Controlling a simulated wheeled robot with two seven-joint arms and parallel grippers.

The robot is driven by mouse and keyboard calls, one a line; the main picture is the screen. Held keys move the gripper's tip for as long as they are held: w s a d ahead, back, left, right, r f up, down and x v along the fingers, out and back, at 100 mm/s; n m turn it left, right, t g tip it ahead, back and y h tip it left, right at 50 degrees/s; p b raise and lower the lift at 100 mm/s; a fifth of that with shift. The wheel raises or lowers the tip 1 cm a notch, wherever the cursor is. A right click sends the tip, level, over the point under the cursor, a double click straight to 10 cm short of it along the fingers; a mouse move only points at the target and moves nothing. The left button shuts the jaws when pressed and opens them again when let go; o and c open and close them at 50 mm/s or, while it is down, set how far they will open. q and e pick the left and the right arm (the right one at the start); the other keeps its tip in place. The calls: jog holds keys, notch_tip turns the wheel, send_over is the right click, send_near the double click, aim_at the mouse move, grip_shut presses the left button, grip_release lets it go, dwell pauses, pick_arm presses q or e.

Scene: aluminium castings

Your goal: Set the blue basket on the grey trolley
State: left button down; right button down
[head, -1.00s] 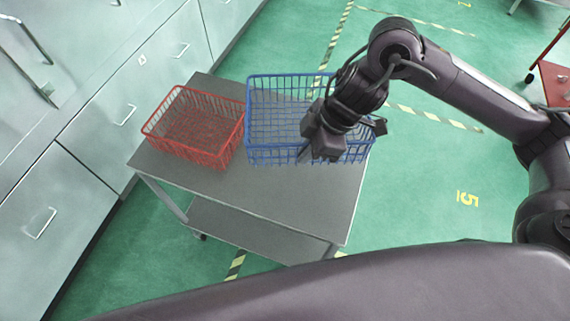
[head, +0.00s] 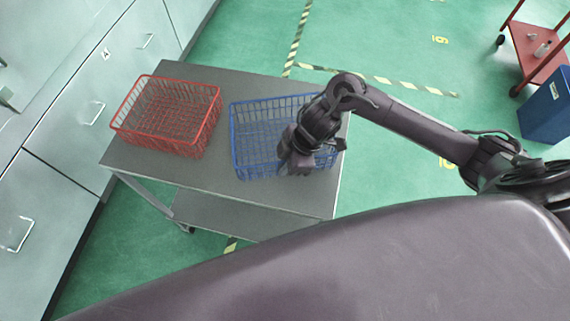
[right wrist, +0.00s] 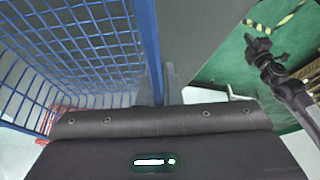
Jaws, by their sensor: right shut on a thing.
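The blue wire basket (head: 262,125) is over the right part of the grey trolley's top (head: 190,172), upright and roughly level. I cannot tell whether its base touches the top. My right gripper (head: 296,162) is at the basket's near right side. In the right wrist view the gripper (right wrist: 158,88) is shut on the basket's blue rim (right wrist: 149,45), with one finger on each side. The basket's near right corner is partly hidden by the gripper. My left gripper is not seen in the head view.
A red wire basket (head: 165,115) stands on the trolley's left part, with a narrow gap to the blue one. Pale cabinets (head: 75,115) line the left. A red trolley (head: 540,55) and a blue bin (head: 548,108) are at far right. Green floor lies open between.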

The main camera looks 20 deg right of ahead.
jog(key=shift+w+f, duration=0.1)
jog(key=shift+f, duration=0.15)
jog(key=shift+f, duration=0.15)
jog(key=c, duration=1.6)
grip_release()
jog(key=b+v, duration=0.1)
jog(key=v, duration=0.9)
jog(key=shift+r, duration=0.4)
jog(key=shift+v, duration=0.8)
jog(key=shift+s+f, duration=0.1)
jog(key=shift+s, duration=0.1)
